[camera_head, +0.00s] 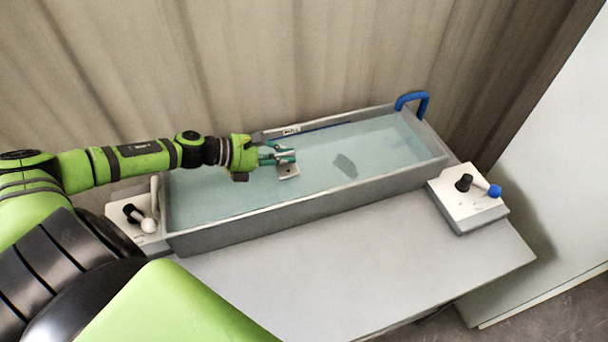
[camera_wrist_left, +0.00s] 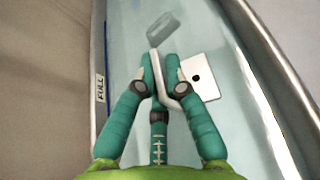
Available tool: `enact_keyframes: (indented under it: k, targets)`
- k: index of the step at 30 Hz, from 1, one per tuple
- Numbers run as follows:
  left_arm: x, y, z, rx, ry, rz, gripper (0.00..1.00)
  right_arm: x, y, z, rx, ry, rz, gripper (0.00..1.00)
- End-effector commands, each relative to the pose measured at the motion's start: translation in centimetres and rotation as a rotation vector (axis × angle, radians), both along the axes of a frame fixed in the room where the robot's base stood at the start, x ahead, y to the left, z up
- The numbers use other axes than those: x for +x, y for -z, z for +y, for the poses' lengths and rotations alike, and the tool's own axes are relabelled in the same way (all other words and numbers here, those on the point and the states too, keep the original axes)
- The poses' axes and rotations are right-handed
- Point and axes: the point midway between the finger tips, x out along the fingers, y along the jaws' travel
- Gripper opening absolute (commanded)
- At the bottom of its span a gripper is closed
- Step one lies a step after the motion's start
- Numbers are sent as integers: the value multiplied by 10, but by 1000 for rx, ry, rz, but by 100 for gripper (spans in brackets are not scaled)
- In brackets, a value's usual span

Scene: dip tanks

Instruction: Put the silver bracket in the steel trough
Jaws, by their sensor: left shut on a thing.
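The silver bracket (camera_head: 289,174) is a small bent plate with a hole. My left gripper (camera_head: 284,156) is shut on it, over the left-middle part of the steel trough (camera_head: 310,204). In the left wrist view, the teal fingers of the gripper (camera_wrist_left: 159,62) pinch one leg of the bracket (camera_wrist_left: 207,85), and its holed plate sticks out to the right. The trough rim (camera_wrist_left: 272,66) runs along the right there. The trough holds clear bluish liquid. I cannot tell how far the bracket is above the liquid. My right gripper is not in view.
A grey shape (camera_head: 345,165) lies in the liquid right of the bracket; I cannot tell whether it is an object or a shadow. A blue handle (camera_head: 413,101) rises at the far right end. Lever boxes stand at the left (camera_head: 140,220) and right (camera_head: 468,192). The front table (camera_head: 350,265) is clear.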

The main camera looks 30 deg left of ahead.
Motion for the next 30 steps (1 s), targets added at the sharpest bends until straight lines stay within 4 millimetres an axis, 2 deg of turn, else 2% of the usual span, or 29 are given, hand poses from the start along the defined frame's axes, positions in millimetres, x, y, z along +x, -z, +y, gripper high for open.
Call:
enact_keyframes:
  k: [3, 9, 14, 21, 30]
  targets:
    - [1, 11, 7, -6, -18, 1, 0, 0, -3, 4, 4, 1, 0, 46]
    - [2, 46, 7, -5, -19, -2, 0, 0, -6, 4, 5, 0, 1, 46]
    - [2, 61, 7, -4, -17, -2, 0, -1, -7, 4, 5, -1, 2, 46]
    - [2, 94, 6, -6, -17, -1, 0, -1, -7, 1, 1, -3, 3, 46]
    - [1, 100, 6, -3, -13, -2, 0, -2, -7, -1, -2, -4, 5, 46]
